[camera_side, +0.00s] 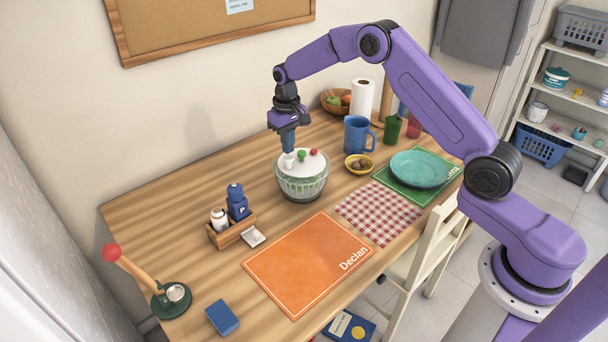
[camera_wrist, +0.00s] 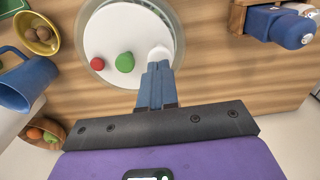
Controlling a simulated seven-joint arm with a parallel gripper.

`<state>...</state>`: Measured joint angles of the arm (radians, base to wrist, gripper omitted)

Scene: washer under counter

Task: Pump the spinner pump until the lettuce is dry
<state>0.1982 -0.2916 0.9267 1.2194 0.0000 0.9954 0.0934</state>
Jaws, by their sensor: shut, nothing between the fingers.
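The salad spinner (camera_side: 302,187) is a clear bowl with a white lid, standing on the wooden table. Pale green contents show faintly through its wall. Its lid carries a white knob (camera_wrist: 160,54), a green knob (camera_wrist: 125,62) and a red knob (camera_wrist: 97,64); the side view also shows them. My gripper (camera_side: 288,151) points down over the lid's left part in the side view, its blue fingers shut and empty. In the wrist view the fingertips (camera_wrist: 160,66) are right at the white knob; I cannot tell whether they touch it. Which knob is the pump is not marked.
A blue mug (camera_side: 356,134), a yellow bowl of nuts (camera_side: 358,167) and a fruit bowl (camera_side: 337,101) stand behind and right of the spinner. A wooden caddy (camera_side: 232,230) is at left. The orange placemat (camera_side: 306,264) in front is clear.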

